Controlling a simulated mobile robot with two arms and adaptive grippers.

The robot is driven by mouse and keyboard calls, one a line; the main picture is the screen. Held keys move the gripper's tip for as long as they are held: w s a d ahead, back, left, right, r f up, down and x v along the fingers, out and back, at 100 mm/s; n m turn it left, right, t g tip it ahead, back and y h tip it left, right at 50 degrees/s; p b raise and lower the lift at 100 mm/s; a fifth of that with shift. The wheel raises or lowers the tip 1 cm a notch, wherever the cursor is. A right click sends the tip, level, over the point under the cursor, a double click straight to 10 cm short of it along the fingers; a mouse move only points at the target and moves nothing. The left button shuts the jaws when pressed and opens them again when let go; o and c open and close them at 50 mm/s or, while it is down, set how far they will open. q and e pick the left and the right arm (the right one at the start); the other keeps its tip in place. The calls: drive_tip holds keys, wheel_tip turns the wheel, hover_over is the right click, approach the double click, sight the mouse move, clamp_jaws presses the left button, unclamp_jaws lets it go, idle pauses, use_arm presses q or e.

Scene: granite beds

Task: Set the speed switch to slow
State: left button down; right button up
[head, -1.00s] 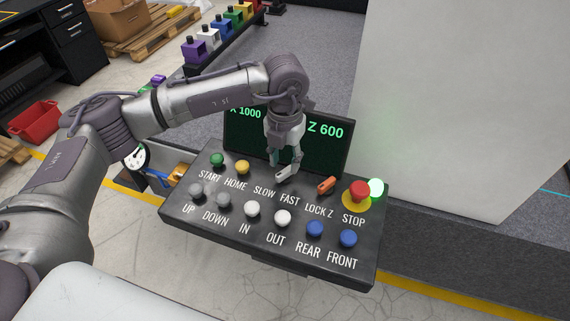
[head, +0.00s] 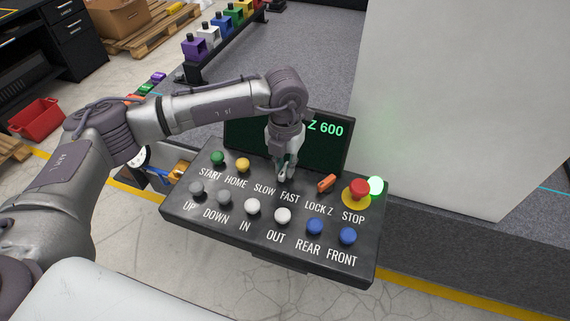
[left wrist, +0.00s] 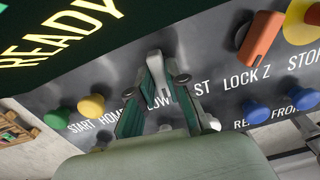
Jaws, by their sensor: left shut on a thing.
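The black control panel (head: 250,218) carries the labels SLOW and FAST in its upper row. The speed switch sits by these labels and is mostly hidden by my left gripper (head: 286,175). The gripper points down onto the panel between the HOME button and the LOCK Z switch, with its fingers close together, shut on the speed switch. In the left wrist view the fingers reach to the panel between the SLOW and FAST labels, partly covering both words. Which way the switch is tilted cannot be told. My right gripper is not in view.
A green START button (head: 217,158) and yellow HOME button (head: 242,165) lie left of the gripper. The orange LOCK Z switch (head: 326,183) and red STOP button (head: 359,188) lie right. Grey, white and blue buttons fill the front row. A dark screen (head: 333,150) stands close behind.

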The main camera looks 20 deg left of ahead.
sight(285, 168)
use_arm(q)
drive_tip(key=m+b, duration=0.4)
drive_tip(key=shift+f+b, duration=0.35)
drive_tip(key=shift+b, duration=0.05)
drive_tip(key=shift+r+m+b, duration=0.3)
drive_tip(key=shift+m, duration=0.3)
drive_tip(key=c, duration=1.1)
unclamp_jaws()
drive_tip(key=shift+c, duration=0.2)
drive_tip(key=shift+r, duration=0.1)
wheel_tip(285, 168, up, 12)
